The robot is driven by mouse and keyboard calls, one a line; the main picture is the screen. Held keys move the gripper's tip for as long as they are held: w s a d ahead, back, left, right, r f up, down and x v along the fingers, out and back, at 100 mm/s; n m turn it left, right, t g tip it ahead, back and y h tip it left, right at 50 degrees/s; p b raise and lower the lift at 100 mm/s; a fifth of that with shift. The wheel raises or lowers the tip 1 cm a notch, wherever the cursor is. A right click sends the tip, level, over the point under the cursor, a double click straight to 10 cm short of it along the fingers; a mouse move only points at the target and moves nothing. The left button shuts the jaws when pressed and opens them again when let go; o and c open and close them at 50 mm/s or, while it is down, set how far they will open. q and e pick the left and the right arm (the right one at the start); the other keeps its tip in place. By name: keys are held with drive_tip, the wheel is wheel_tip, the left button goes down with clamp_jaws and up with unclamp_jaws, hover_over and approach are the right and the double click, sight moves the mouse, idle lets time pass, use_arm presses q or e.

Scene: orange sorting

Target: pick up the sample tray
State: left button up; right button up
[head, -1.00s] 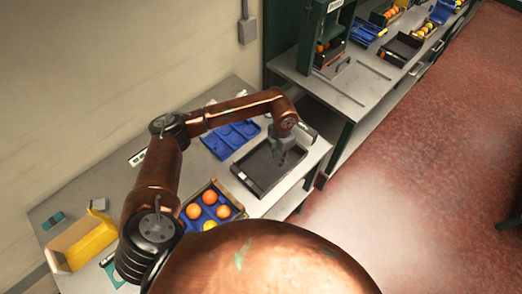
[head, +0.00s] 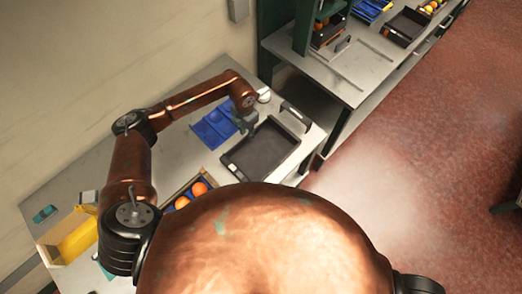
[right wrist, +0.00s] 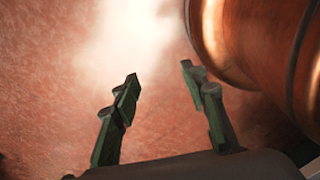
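A black tray (head: 258,150) with a raised handle lies on the grey table in the head view. A blue divided tray (head: 207,134) lies just left of it and looks empty. I cannot tell which of them is the sample tray. My left gripper (head: 246,125) points down between the two, at the black tray's far left corner. Its fingers are small and dark, so their opening and any contact are unclear. My right gripper (right wrist: 157,85) shows in the right wrist view with its fingers apart and nothing between them, above the red floor.
A crate with oranges (head: 198,188) is partly hidden behind my body. A yellow bin (head: 72,238) stands at the table's left end. A second bench (head: 340,68) with trays and a green frame stands beyond a gap. Red floor is open at right.

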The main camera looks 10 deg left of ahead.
use_arm(q)
wheel_tip(320, 180, down, 3)
drive_tip(key=shift+s+r, duration=0.15)
drive_tip(key=shift+r, duration=0.05)
drive_tip(key=shift+c, duration=0.2)
clamp_jaws()
use_arm(e)
drive_tip(key=shift+w+a+r, duration=0.2)
drive_tip(key=shift+w, duration=0.3)
drive_tip(key=shift+w+a+r, duration=0.15)
drive_tip(key=shift+w+r, duration=0.05)
drive_tip(key=shift+w, duration=0.3)
drive_tip(key=shift+w+d, duration=0.1)
drive_tip(key=shift+w, duration=0.05)
drive_tip(key=shift+w+d, duration=0.15)
drive_tip(key=shift+d, duration=0.1)
